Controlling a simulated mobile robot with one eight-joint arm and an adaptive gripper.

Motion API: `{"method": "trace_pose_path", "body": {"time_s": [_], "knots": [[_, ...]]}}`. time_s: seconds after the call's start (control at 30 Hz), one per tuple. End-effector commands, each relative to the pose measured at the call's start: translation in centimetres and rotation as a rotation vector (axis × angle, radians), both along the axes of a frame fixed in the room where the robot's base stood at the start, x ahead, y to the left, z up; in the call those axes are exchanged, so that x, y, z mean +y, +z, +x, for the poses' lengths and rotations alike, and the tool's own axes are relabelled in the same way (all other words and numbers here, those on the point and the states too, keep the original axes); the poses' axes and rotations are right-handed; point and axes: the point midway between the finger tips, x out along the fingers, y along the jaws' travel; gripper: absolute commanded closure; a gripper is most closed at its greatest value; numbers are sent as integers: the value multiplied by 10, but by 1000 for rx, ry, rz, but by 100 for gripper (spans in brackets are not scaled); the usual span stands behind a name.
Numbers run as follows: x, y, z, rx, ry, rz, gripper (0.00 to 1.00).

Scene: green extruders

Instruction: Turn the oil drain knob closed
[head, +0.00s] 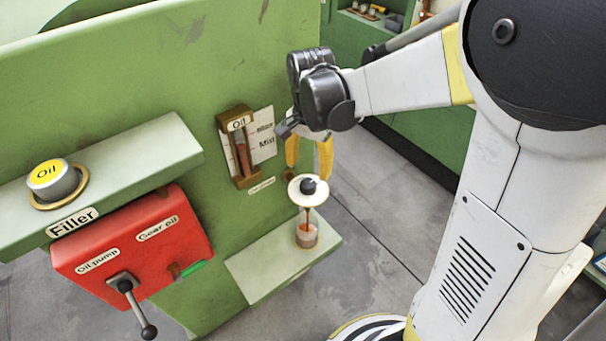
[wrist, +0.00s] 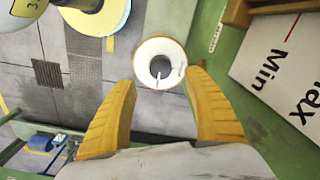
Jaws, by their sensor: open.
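A small dark knob (head: 308,186) sits at the centre of a round white disc with a brass rim, on top of a clear glass holding reddish-brown oil (head: 306,237). I take it to be the oil drain knob. In the wrist view the knob (wrist: 160,66) shows as a grey centre inside a white ring, beyond and between my fingertips. My gripper (head: 309,166) is open and empty, with its yellow fingers pointing down just above the disc. In the wrist view the fingers (wrist: 160,84) are spread to either side, apart from the knob. The knob's turn position is unclear.
The glass stands on a pale green ledge (head: 265,270) against the green machine wall (head: 110,90). Left of it are an oil level gauge (head: 240,150), a red box (head: 135,250) with a black-handled lever (head: 128,288), and a shelf with a yellow oil cap (head: 50,175). Grey floor lies right.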

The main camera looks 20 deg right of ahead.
Motion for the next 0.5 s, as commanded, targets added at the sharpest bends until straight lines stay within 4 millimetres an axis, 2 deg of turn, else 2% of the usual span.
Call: {"method": "trace_pose_path", "body": {"time_s": [0.03, 0.2, 0.33, 0.5], "knots": [[0, -16, 1, 0, 0, 0, 39], [0, -48, 0, -1, 1, 0, 39], [0, -63, 1, -1, 1, 0, 39], [0, -71, 0, -1, 2, 0, 39]]}}
